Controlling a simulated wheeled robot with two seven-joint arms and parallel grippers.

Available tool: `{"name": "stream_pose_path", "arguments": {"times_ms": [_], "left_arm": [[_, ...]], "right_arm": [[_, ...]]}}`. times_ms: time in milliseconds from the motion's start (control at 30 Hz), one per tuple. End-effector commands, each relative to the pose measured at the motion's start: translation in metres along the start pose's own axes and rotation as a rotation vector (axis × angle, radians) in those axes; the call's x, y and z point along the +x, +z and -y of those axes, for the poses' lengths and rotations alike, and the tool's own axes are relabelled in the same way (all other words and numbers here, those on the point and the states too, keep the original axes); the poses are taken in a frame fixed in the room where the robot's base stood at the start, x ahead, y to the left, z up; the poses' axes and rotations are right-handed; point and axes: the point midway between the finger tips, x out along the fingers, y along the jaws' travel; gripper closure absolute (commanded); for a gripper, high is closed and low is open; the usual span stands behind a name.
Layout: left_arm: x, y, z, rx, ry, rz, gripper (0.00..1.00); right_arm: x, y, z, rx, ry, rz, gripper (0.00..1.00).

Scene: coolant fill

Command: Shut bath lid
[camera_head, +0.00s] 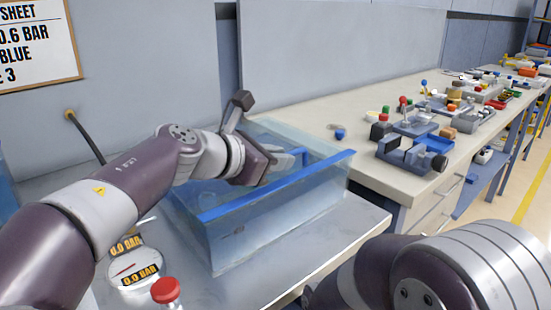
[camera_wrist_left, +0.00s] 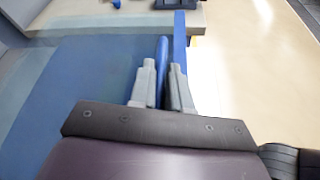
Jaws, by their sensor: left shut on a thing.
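The bath (camera_head: 255,235) is a clear, bluish box on the metal bench, with a blue bar (camera_head: 280,186) along its near top edge. That bar also shows in the left wrist view (camera_wrist_left: 180,38). My left gripper (camera_head: 268,168) is over the bath, behind the bar. In the left wrist view its fingers (camera_wrist_left: 163,75) are shut on a blue handle (camera_wrist_left: 162,52), beside the bar. The handle is partly visible in the head view (camera_head: 298,156). The clear lid is hard to tell from the walls, so its angle is unclear. My right gripper is out of view.
A red knob (camera_head: 166,290) and a round gauge (camera_head: 135,268) stand near the bath's left front. A workbench (camera_head: 370,170) with a grey vise (camera_head: 405,155) and many small parts is to the right. A sign board (camera_head: 38,45) hangs on the wall.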

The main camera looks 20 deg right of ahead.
Motion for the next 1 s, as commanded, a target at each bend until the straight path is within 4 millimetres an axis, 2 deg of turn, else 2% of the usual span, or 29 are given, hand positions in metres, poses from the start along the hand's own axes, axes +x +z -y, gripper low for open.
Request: {"name": "stream_pose_path", "arguments": {"times_ms": [167,200,233,267,567,667,1000], "left_arm": [[0.002,-0.004,0.002,-0.004,-0.008,-0.007,1.0],[0.003,-0.004,0.002,-0.004,-0.009,-0.007,0.77],[0.003,-0.004,0.002,-0.005,-0.009,-0.008,0.67],[0.003,-0.004,0.002,-0.005,-0.009,-0.008,0.62],[-0.001,-0.003,0.001,-0.003,-0.005,-0.005,0.62],[-0.014,-0.001,0.0,-0.003,-0.003,-0.003,0.62],[-0.102,-0.002,0.0,-0.005,-0.003,-0.005,0.62]], "right_arm": [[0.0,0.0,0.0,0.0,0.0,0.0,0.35],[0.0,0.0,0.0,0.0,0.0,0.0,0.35],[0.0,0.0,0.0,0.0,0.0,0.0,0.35],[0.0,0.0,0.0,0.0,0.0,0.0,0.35],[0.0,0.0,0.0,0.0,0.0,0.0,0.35],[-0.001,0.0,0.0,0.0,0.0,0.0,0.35],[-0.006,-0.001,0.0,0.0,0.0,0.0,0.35]]}}
